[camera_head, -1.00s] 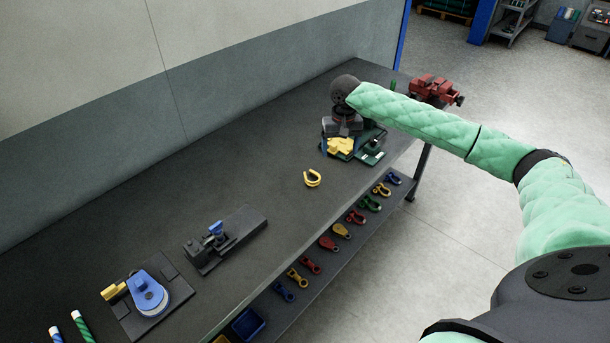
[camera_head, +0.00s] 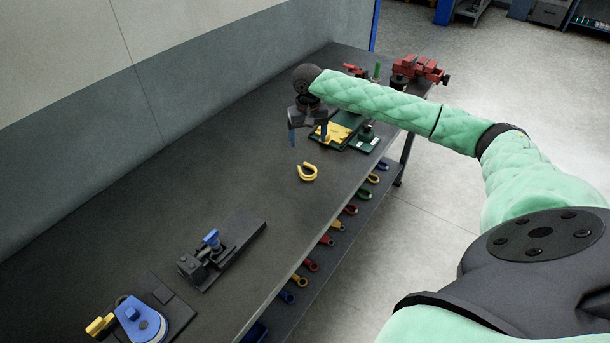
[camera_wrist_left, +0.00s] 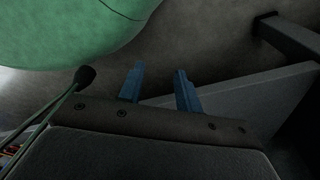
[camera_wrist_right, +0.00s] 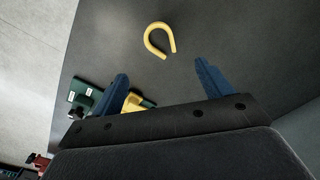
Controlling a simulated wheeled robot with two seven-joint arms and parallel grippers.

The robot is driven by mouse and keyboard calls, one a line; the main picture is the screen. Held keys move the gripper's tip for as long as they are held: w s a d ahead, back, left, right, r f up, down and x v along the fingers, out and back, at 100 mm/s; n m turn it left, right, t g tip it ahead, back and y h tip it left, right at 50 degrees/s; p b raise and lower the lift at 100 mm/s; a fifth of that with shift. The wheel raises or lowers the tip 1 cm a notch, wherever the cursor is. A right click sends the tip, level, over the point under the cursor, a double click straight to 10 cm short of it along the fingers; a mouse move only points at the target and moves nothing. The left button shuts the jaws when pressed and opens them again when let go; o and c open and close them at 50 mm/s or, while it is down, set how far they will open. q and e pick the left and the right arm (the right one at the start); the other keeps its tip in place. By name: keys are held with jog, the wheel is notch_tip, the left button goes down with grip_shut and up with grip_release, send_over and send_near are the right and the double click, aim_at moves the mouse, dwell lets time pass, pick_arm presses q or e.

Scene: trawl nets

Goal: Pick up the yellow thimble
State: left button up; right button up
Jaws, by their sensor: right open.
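The yellow thimble (camera_head: 308,172) is an open, U-shaped loop lying flat on the dark bench top. It also shows in the right wrist view (camera_wrist_right: 159,40), beyond and between the blue fingertips. My right gripper (camera_head: 308,137) is open and empty, above the bench just behind the thimble and apart from it; its fingers show in the right wrist view (camera_wrist_right: 160,77). My left gripper (camera_wrist_left: 157,77) shows only in its own wrist view, with its two blue fingers apart and nothing between them.
A green fixture with a yellow block (camera_head: 332,133) stands close behind my right gripper. A red vise (camera_head: 422,68) is at the far end. A black clamp with a blue handle (camera_head: 212,240) lies nearer. Bench top around the thimble is clear; its front edge is close.

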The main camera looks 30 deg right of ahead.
jog(key=b, duration=0.4)
send_over(308, 169)
notch_tip(308, 169, down, 4)
jog(key=shift+w+f, duration=0.1)
jog(key=shift+f, duration=0.15)
pick_arm(q)
jog(key=w+d+r, duration=0.2)
jog(key=w+r, duration=0.3)
jog(key=w, duration=0.3)
pick_arm(e)
jog(key=shift+f, duration=0.15)
jog(key=shift+f+p, duration=0.7)
jog(key=shift+f, duration=0.5)
notch_tip(308, 169, down, 4)
jog(key=p, duration=0.2)
jog(key=shift+a+p, duration=0.1)
jog(key=shift+p, duration=0.25)
jog(key=shift+f, duration=0.6)
pick_arm(q)
jog(key=s+a+f, duration=0.2)
jog(key=s+f, duration=0.3)
jog(key=shift+a+f+t, duration=0.3)
jog(key=shift+a+f, duration=0.05)
pick_arm(e)
jog(key=c, duration=1.1)
pick_arm(q)
jog(key=shift+s, duration=0.1)
